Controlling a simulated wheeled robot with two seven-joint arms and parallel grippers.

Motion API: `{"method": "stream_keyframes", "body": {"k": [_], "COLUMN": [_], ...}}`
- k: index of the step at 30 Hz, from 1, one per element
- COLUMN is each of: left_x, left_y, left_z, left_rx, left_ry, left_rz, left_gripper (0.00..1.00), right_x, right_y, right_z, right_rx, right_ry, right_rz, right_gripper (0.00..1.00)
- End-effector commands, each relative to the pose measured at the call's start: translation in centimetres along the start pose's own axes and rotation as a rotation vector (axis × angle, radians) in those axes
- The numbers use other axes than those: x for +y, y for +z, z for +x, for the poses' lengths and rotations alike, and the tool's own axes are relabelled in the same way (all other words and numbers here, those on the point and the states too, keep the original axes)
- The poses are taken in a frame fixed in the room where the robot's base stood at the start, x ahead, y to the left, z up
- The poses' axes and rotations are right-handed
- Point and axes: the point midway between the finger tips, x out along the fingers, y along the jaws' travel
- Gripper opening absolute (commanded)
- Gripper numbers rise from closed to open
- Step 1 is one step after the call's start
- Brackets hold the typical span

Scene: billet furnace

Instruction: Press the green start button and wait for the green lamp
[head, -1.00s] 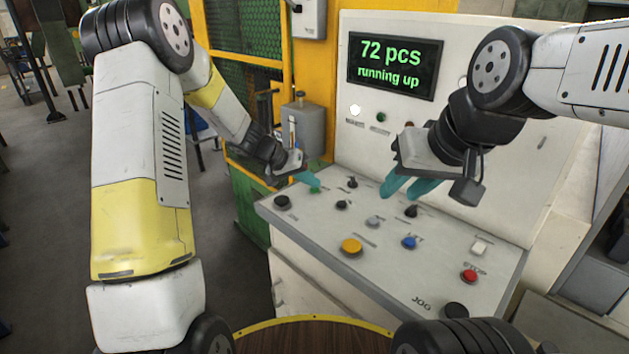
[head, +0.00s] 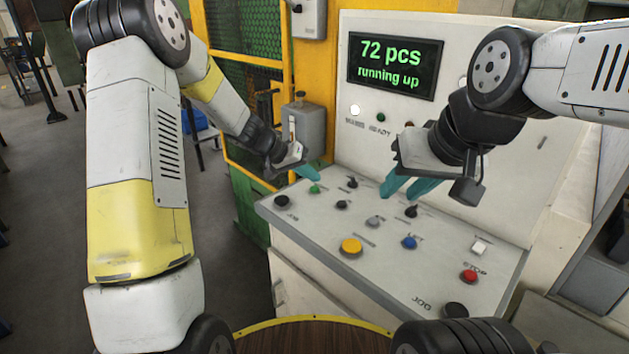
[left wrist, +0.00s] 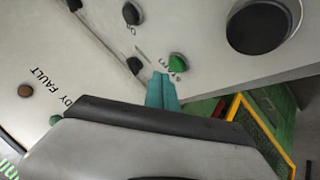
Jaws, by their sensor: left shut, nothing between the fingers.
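The green start button (head: 314,189) sits near the far left edge of the sloped panel; it also shows in the left wrist view (left wrist: 177,63). My left gripper (head: 308,173) is shut and empty, its teal fingertips just above the button with a small gap. In the left wrist view the shut fingers (left wrist: 161,92) point at the panel beside the button. The green lamp (head: 381,117) on the upright face looks dark. The display (head: 395,66) reads "72 pcs running up". My right gripper (head: 402,190) hangs over the panel, its two teal fingers apart and empty.
A white lamp (head: 355,110) is lit left of the green lamp. The panel also carries black knobs, a yellow button (head: 351,246), a blue button (head: 409,242) and a red button (head: 469,275). A yellow-framed mesh guard (head: 245,90) stands behind on the left.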

Motion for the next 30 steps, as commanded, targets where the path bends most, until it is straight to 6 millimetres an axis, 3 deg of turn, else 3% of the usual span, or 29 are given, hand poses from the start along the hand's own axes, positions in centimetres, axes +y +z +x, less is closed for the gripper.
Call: {"method": "stream_keyframes", "body": {"k": [14, 30], "left_x": [2.2, 2.4], "left_y": [-2.3, -2.4], "left_z": [-3.1, -3.3], "left_rx": [0.002, 0.0], "left_ry": [0.0, 0.0], "left_rz": [0.002, 0.0], "left_gripper": [0.0, 0.0], "right_x": [0.0, 0.0], "right_y": [0.0, 0.0], "right_z": [0.0, 0.0], "right_rx": [0.0, 0.0], "right_ry": [0.0, 0.0], "right_rz": [0.0, 0.0], "right_gripper": [0.34, 0.34]}}
